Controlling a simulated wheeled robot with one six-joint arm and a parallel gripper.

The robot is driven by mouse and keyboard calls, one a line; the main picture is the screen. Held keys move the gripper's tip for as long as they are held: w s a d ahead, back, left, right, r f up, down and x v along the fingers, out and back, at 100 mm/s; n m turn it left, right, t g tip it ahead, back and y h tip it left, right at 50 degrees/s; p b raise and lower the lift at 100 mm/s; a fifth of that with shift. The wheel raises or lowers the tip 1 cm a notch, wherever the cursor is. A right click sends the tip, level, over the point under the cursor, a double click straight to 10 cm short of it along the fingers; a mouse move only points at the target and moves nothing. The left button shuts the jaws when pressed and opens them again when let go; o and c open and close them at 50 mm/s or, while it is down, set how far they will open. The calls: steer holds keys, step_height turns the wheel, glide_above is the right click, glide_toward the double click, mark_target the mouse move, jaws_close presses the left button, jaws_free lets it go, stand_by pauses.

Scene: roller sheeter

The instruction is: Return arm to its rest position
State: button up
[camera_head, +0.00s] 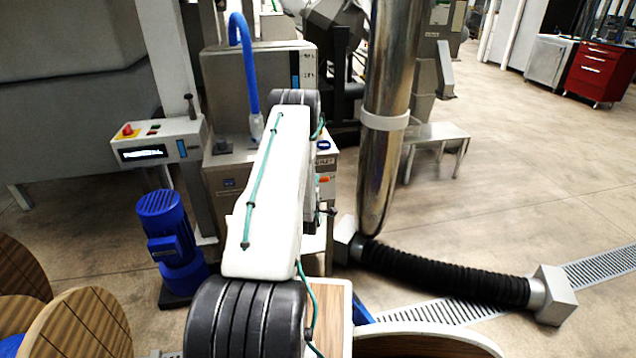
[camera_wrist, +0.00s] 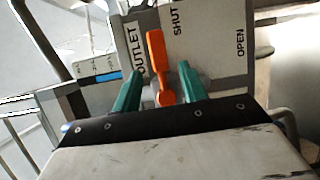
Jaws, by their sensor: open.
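My arm (camera_head: 272,190) reaches forward from the bottom of the head view toward the grey machine. In the wrist view, my gripper (camera_wrist: 160,72) shows two green fingers, spread apart. An orange lever (camera_wrist: 156,50) stands between them, with a gap visible on at least the right side. Whether the left finger touches it is unclear. The lever is mounted at a grey plate (camera_wrist: 215,45) lettered OUTLET, SHUT and OPEN. Its upper end lies between the OUTLET and SHUT lettering. In the head view the gripper is mostly hidden behind my arm.
A steel duct (camera_head: 388,110) stands right of my arm, with a black hose (camera_head: 445,275) on the floor. A control box (camera_head: 158,143) and blue motor (camera_head: 168,230) are on the left. Wooden reels (camera_head: 85,325) sit lower left. Open floor lies to the right.

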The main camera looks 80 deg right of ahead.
steer(key=shift+a, duration=0.55)
